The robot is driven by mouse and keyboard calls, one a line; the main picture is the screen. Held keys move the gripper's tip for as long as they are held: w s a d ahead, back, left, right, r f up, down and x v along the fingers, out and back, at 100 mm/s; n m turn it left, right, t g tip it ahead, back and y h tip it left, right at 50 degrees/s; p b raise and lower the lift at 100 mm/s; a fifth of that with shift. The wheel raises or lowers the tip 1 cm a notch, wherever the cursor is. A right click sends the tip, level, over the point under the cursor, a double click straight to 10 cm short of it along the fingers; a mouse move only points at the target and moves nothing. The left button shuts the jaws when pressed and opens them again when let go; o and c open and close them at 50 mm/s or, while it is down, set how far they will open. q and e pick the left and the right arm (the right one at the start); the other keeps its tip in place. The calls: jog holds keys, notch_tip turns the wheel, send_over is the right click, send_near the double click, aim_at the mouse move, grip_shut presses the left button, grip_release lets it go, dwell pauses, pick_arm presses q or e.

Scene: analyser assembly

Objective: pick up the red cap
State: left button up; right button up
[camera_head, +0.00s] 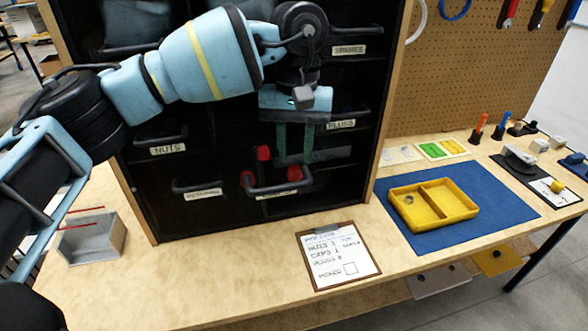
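Several red caps show in the dark cabinet's lower middle drawer: one (263,153) at the back left, one (247,178) at the front left and one (294,172) at the right. The drawer (278,189) has a grey handle, and its label is partly hidden by that handle. My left gripper (294,157) reaches in from above and points down over this drawer. Its two greenish fingers are apart with nothing visible between them. The right-hand cap is close below the fingertips; whether they touch is unclear. My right gripper is not in view.
Closed drawers labelled NUTS (168,150) and PLUGS (341,124) flank the arm. A clipboard (338,257) lies in front of the cabinet. A yellow two-part tray (433,222) stands on a blue mat (508,212) at right. A grey bin (90,240) is at left.

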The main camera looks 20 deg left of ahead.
pick_arm(q)
jog(key=shift+s+f, duration=0.15)
jog(key=shift+f, duration=1.2)
jog(key=shift+c, duration=0.3)
jog(key=c, duration=0.6)
jog(key=shift+o, duration=0.2)
jog(key=shift+r, duration=0.1)
